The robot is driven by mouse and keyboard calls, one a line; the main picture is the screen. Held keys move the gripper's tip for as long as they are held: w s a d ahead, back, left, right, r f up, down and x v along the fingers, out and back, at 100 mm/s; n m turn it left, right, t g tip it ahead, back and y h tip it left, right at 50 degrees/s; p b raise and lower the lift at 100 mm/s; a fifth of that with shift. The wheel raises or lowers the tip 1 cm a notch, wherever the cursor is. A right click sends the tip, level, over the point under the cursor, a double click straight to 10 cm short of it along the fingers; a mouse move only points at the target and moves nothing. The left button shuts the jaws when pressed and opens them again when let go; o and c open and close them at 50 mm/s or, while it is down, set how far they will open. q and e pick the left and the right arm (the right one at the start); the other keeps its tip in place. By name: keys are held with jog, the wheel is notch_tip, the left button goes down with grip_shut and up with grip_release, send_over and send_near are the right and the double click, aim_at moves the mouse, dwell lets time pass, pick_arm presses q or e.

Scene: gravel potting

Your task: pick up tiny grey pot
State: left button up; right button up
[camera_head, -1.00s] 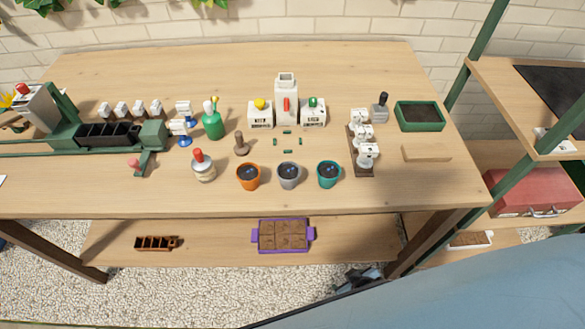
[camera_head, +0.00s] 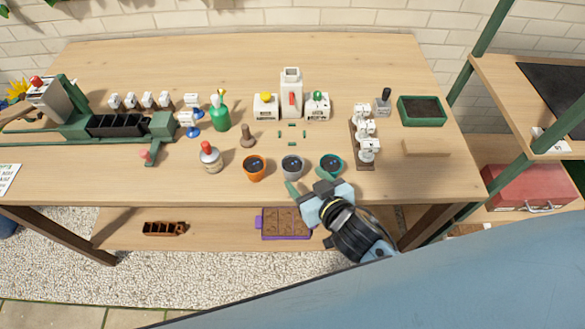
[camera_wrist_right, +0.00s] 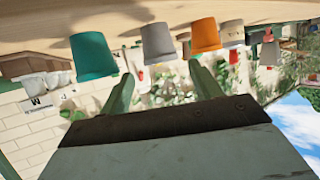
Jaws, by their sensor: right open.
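The tiny grey pot (camera_head: 292,167) stands upright near the table's front edge, between an orange pot (camera_head: 254,169) and a teal pot (camera_head: 331,166). Dark fill shows in its top. My right gripper (camera_head: 308,181) is open and empty, in front of the grey and teal pots. In the right wrist view, which is upside down, the grey pot (camera_wrist_right: 157,43) appears beyond and between the two spread green fingers (camera_wrist_right: 163,80), apart from them. The teal pot (camera_wrist_right: 93,56) and the orange pot (camera_wrist_right: 205,35) flank it. My left gripper is not in view.
A cream bottle with a red cap (camera_head: 210,158) stands left of the orange pot. A rack of white items (camera_head: 364,140) stands right of the teal pot. White dispensers (camera_head: 291,95) stand behind. A purple tray (camera_head: 259,224) lies on the lower shelf.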

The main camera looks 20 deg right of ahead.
aim_at(297, 170)
jog(key=x, duration=0.8)
jog(key=shift+b, duration=0.35)
jog(key=c, duration=0.8)
